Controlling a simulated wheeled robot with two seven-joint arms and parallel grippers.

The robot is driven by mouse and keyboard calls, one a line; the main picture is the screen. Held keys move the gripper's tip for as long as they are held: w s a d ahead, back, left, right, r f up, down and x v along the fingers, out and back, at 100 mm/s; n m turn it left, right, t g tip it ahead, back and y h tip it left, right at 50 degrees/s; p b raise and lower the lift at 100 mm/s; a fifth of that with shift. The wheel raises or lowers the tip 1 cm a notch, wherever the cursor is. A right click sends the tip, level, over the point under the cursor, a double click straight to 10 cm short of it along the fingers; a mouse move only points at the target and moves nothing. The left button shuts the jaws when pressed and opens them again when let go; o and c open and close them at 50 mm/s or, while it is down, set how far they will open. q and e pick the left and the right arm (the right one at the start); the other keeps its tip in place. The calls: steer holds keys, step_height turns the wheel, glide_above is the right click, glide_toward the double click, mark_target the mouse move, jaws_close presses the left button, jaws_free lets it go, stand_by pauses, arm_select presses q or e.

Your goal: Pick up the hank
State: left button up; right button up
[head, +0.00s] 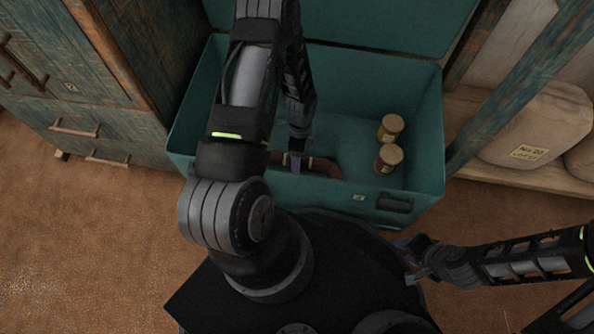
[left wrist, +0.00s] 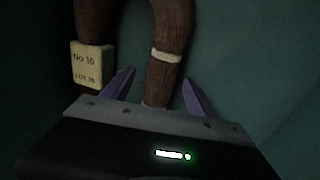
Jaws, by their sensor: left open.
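The hank is a brown looped bundle with a pale tie band and a cream tag, lying inside the teal trunk (head: 345,80). In the head view part of the hank (head: 325,168) shows near the trunk's front wall; the rest is hidden by my left arm. In the left wrist view one leg of the hank (left wrist: 167,75) runs between the two purple fingers of my left gripper (left wrist: 158,92). The fingers are open, with a gap on each side of it. My right gripper (head: 407,260) is outside the trunk at its front right, apparently open and empty.
Two lidded jars (head: 389,158) stand in the trunk to the right of the hank. The trunk's lid is raised. A wooden drawer cabinet (head: 90,90) is at the left. A labelled sack (head: 535,125) sits on a shelf at the right.

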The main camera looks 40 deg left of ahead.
stand_by(0.3)
arm_select(q)
jaws_close()
stand_by(0.6)
